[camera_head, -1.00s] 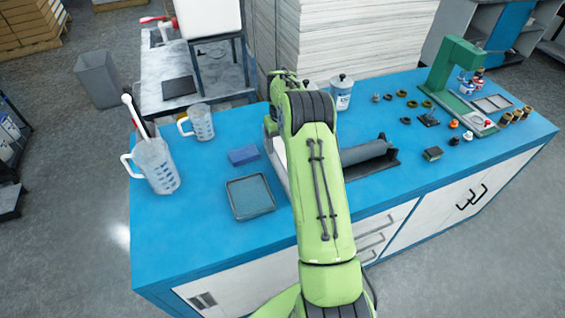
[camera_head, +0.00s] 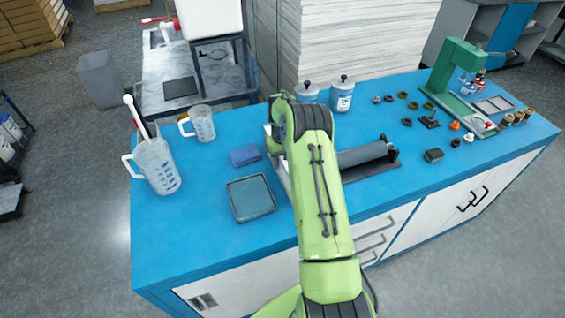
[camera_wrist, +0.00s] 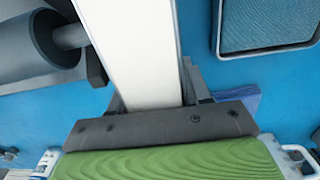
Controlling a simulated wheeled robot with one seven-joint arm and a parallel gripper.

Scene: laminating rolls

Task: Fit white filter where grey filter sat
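A long white bar (camera_wrist: 135,55), which looks like the white filter, runs front to back through the middle of the wrist view. In the head view a narrow white strip (camera_head: 282,176) shows left of my arm, partly hidden by it. My gripper (camera_wrist: 155,95) has its dark fingers on either side of the white bar. Whether they press on it is unclear. A grey roll (camera_head: 362,153), perhaps the grey filter, lies in a dark cradle (camera_head: 385,163) right of my arm. The roll also shows at the upper left of the wrist view (camera_wrist: 45,40).
A shallow tray (camera_head: 251,197) with a ridged blue-grey surface and a blue block (camera_head: 244,155) lie left of my arm. Jugs (camera_head: 156,166) stand further left. Lidded jars (camera_head: 341,94) stand behind. Small parts and a green press (camera_head: 455,75) occupy the right end.

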